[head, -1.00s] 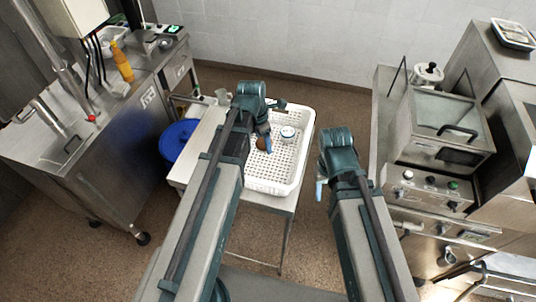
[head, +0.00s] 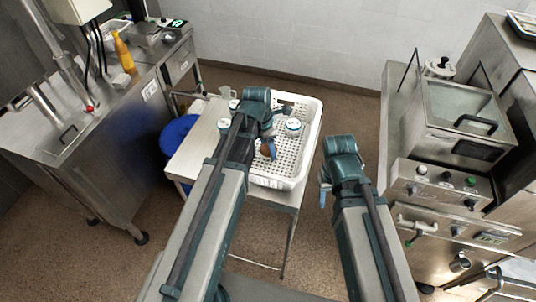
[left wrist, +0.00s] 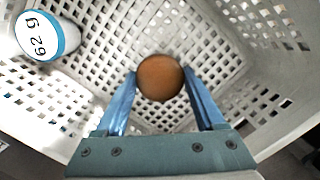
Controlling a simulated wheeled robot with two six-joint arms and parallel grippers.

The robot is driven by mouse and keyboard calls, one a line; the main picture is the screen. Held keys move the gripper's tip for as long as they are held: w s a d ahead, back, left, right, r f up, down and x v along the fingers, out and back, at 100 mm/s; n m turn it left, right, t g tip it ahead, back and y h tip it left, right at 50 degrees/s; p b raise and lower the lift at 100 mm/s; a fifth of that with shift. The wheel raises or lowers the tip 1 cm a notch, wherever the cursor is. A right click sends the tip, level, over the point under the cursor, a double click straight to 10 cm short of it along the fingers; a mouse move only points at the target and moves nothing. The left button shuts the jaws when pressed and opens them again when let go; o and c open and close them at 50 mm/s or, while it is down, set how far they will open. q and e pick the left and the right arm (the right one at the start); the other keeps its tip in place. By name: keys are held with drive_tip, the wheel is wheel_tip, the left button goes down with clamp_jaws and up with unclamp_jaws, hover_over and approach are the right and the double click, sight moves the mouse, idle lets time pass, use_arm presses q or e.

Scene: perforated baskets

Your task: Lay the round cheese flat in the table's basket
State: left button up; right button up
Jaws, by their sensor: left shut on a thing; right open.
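The round cheese (head: 266,152) is a brown-orange disc, also in the left wrist view (left wrist: 160,78). My left gripper (head: 269,149) is shut on it, with a blue finger on each side in the left wrist view. The cheese is within the outline of the white perforated basket (head: 312,136) on the table. Its round face shows to the wrist camera. I cannot tell whether it touches the basket floor. My right gripper (head: 325,188) is open and empty, right of the table and outside the basket.
A white tub with a blue rim (head: 293,127) stands in the basket and shows in the left wrist view (left wrist: 40,37). More tubs (head: 224,125) are left of my left arm. A steel counter with appliances (head: 462,120) is at right.

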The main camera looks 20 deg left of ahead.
use_arm(q)
drive_tip(key=shift+f+b, duration=0.75)
drive_tip(key=shift+f, duration=0.5)
use_arm(e)
drive_tip(key=shift+f, duration=1.25)
use_arm(q)
drive_tip(key=shift+f, duration=0.2)
drive_tip(key=o, duration=1.5)
drive_tip(key=shift+o, duration=0.2)
use_arm(e)
drive_tip(key=shift+f, duration=0.15)
use_arm(q)
drive_tip(key=shift+r, duration=0.15)
